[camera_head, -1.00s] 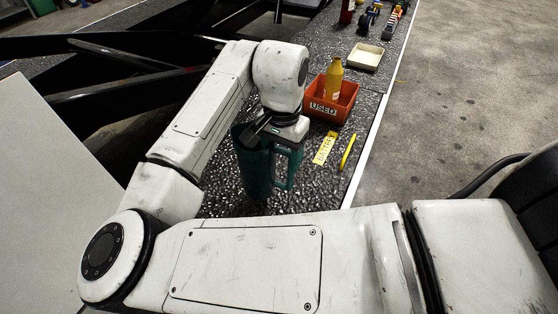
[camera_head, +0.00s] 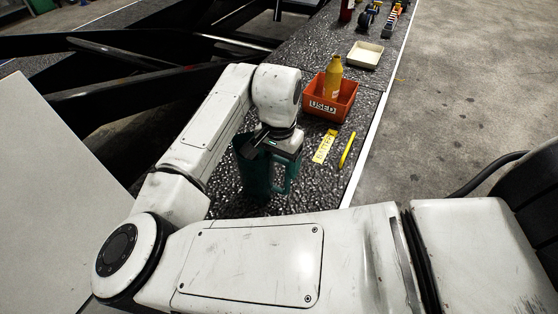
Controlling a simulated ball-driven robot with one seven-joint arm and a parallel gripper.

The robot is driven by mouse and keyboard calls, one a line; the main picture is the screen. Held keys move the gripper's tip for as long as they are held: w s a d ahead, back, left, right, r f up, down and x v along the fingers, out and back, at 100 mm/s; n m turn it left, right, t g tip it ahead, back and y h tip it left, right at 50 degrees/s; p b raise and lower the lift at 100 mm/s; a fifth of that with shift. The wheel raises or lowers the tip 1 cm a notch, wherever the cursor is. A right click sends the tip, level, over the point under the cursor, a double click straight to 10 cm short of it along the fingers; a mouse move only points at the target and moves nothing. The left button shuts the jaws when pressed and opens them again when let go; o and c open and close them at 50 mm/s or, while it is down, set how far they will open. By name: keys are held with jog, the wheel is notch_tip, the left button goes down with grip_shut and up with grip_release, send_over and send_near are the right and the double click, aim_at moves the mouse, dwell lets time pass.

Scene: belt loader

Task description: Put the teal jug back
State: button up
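The teal jug (camera_head: 256,177) is below my wrist, over the dark speckled surface, roughly upright with its handle to the right. My gripper (camera_head: 263,140) is at the top of the jug, pointing down. It appears shut on the jug's upper part, though my wrist and the jug hide most of the fingers. The jug's base is partly hidden by my arm, and I cannot tell whether it touches the surface.
An orange bin (camera_head: 322,108) marked USED holds a yellow bottle (camera_head: 333,76). A yellow BATTERY label (camera_head: 324,147) and a yellow marker-like stick (camera_head: 347,151) lie right of the jug. A cream tray (camera_head: 366,54) sits farther back. Black beams (camera_head: 120,95) stand at left.

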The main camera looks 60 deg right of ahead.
jog(key=shift+o, duration=1.3)
jog(key=shift+r, duration=0.15)
notch_tip(320, 180, up, 12)
